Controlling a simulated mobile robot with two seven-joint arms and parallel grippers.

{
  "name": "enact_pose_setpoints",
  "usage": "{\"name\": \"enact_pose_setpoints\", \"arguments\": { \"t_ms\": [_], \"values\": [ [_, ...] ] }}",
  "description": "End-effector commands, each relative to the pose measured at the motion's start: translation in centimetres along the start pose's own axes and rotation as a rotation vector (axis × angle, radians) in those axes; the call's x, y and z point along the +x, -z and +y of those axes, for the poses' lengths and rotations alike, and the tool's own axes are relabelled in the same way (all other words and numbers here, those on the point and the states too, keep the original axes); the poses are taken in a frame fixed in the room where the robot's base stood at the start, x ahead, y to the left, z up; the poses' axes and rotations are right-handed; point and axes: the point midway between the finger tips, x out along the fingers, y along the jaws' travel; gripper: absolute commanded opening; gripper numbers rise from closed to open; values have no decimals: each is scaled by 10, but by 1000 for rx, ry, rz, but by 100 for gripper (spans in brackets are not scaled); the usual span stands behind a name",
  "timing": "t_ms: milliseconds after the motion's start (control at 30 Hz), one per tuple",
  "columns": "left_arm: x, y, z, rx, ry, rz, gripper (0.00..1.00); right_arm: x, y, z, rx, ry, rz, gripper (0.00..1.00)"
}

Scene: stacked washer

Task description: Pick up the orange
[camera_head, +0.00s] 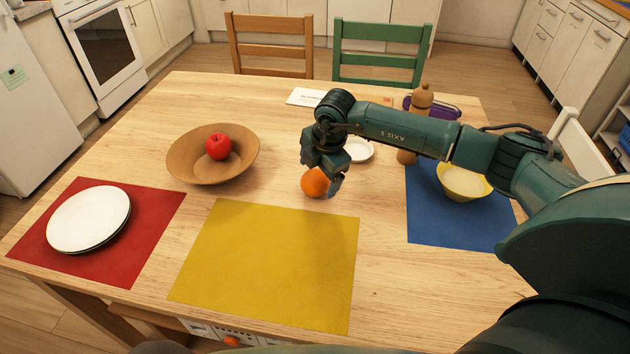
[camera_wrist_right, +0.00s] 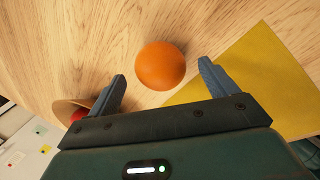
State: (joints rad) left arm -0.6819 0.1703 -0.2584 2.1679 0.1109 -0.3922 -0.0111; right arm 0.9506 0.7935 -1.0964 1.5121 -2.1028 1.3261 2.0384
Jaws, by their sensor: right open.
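The orange (camera_head: 314,183) sits on the wooden table, just behind the yellow placemat. My right gripper (camera_head: 326,180) is above and close to it, and its fingers partly cover the orange in the head view. In the right wrist view the orange (camera_wrist_right: 161,66) lies ahead of the two spread fingertips, roughly midway between them. The right gripper (camera_wrist_right: 162,75) is open and holds nothing. I cannot tell the exact height of the fingers over the orange. My left gripper is not in view.
A wooden bowl (camera_head: 185,164) with a red apple (camera_head: 218,147) stands to the left. A white plate (camera_head: 89,219) lies on a red mat. The yellow mat (camera_head: 268,262) is bare. A yellow bowl (camera_head: 462,190) sits on the blue mat (camera_head: 450,228). A small white dish (camera_head: 359,150) is behind the gripper.

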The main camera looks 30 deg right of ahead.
Motion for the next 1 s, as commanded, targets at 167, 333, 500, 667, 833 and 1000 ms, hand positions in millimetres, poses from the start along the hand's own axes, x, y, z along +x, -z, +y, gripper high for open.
{"name": "enact_pose_setpoints", "arguments": {
  "t_ms": [167,333,500,667,833,1000],
  "values": [
    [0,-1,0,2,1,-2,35,21,1,0,0,1,1,85],
    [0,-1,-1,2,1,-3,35,23,0,0,0,0,1,85],
    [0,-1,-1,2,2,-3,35,23,0,0,0,0,1,79],
    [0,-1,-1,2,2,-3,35,23,0,0,0,0,1,66],
    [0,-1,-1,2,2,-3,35,22,0,0,0,0,1,52],
    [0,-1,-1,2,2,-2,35,22,0,0,1,-1,1,38]
  ]
}}
